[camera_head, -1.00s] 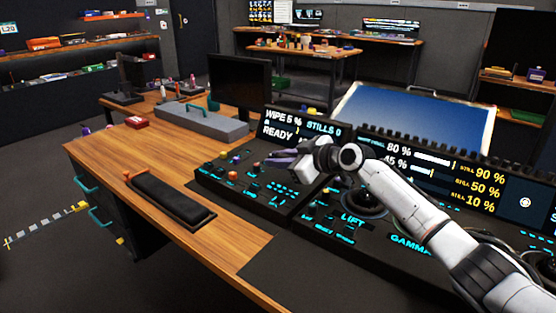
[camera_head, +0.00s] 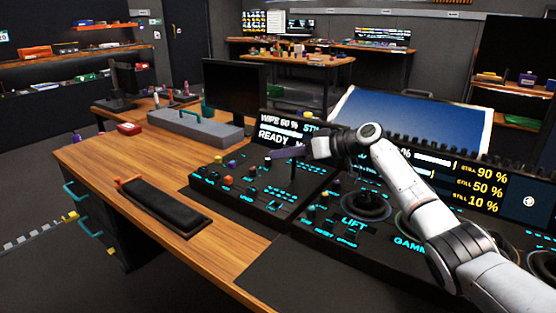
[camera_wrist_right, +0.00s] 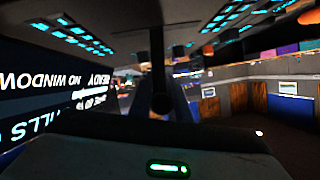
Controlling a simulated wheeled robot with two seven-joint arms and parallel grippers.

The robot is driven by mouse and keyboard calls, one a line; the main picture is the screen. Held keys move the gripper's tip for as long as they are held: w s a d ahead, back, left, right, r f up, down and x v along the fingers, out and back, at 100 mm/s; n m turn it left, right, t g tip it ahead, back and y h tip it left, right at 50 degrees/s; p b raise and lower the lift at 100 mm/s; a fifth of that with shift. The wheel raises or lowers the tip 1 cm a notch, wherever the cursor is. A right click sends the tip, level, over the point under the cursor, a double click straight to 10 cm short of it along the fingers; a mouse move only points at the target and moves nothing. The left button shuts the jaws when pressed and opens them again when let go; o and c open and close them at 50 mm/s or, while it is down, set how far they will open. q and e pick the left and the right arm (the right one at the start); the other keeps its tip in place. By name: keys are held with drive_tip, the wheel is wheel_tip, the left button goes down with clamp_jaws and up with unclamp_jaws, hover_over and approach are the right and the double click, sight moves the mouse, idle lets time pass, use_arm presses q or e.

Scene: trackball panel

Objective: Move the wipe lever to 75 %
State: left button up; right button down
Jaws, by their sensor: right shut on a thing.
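My right gripper (camera_head: 277,156), with purple fingers, is low over the switcher panel (camera_head: 222,197) on the wooden desk. It is shut on the wipe lever, whose handle is mostly hidden by the fingers in the head view. In the right wrist view a dark upright bar with a round end, apparently the wipe lever (camera_wrist_right: 160,100), stands at the middle, in line with the gripper. The display (camera_head: 285,128) behind the panel appears to read WIPE 60 %, with READY below it. My left gripper is not in view.
A second panel with a LIFT label (camera_head: 352,223) and round controls lies to the right, under my right arm. Coloured knobs (camera_head: 228,180) stand left of the gripper. A black wrist rest (camera_head: 163,205) and grey case (camera_head: 195,125) lie on the desk.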

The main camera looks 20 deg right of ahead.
drive_tip(key=shift+f, duration=0.2)
drive_tip(key=shift+w+d+b, duration=0.1)
drive_tip(key=shift+d+b, duration=0.15)
drive_tip(key=shift+b, duration=0.1)
drive_tip(key=shift+d, duration=0.1)
drive_tip(key=shift+w+d, duration=0.1)
drive_tip(key=c, duration=1.7)
unclamp_jaws()
drive_tip(key=shift+o, duration=0.2)
drive_tip(key=shift+r, duration=0.1)
drive_tip(key=v, duration=1)
drive_tip(key=shift+d+p, duration=0.2)
drive_tip(key=shift+p, duration=0.25)
